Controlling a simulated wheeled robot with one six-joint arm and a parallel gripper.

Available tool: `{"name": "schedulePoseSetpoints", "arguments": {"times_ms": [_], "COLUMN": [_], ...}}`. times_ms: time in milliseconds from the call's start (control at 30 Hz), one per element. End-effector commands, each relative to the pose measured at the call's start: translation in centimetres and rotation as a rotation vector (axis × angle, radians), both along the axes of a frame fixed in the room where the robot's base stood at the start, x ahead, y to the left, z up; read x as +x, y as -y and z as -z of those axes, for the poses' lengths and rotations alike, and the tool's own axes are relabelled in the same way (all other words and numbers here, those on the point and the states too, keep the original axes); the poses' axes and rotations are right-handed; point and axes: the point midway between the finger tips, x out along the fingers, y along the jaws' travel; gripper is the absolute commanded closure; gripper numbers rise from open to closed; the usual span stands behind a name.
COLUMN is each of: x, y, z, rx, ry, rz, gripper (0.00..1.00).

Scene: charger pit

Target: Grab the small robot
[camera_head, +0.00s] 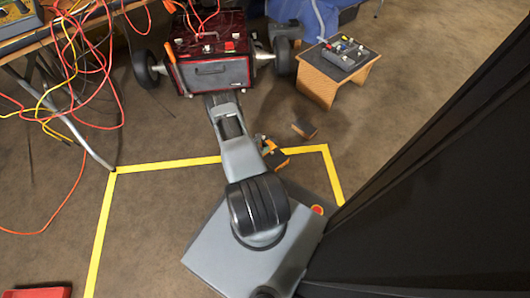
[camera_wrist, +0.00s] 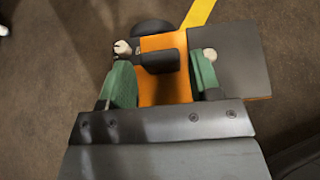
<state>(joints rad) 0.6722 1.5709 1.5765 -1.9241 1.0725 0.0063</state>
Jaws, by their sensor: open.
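The small robot seems to be the orange and black thing (camera_head: 278,159) on the floor by the yellow tape. In the wrist view, its orange body (camera_wrist: 165,88) with a black upright part lies between the two green fingers. A dark rounded part shows at its far end. My gripper (camera_head: 267,147) is low beside it in the head view, and partly hidden by my arm. In the wrist view my gripper (camera_wrist: 166,52) is open, with a finger on each side of the orange body. I cannot tell whether the fingers touch it.
A dark flat-topped block (camera_wrist: 235,60) sits close to the right finger. A small block (camera_head: 303,128) lies on the floor. A red wheeled machine (camera_head: 210,62) and a wooden stool (camera_head: 318,80) stand behind. Cables (camera_head: 85,90) hang at left. A black panel (camera_head: 440,190) bounds the right.

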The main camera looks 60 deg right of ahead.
Motion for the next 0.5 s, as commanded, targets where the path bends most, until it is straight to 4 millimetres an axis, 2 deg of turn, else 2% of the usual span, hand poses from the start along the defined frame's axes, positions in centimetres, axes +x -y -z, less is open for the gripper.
{"name": "schedulePoseSetpoints", "arguments": {"times_ms": [33, 200, 500], "x": [-0.3, -0.8, -0.9], "y": [0.7, 2.2, 2.6], "z": [0.7, 1.4, 1.3], "rx": [0.000, 0.001, 0.000], "ry": [0.001, 0.000, 0.000], "rz": [0.004, 0.002, -0.001], "gripper": [0.43, 0.43, 0.43]}}
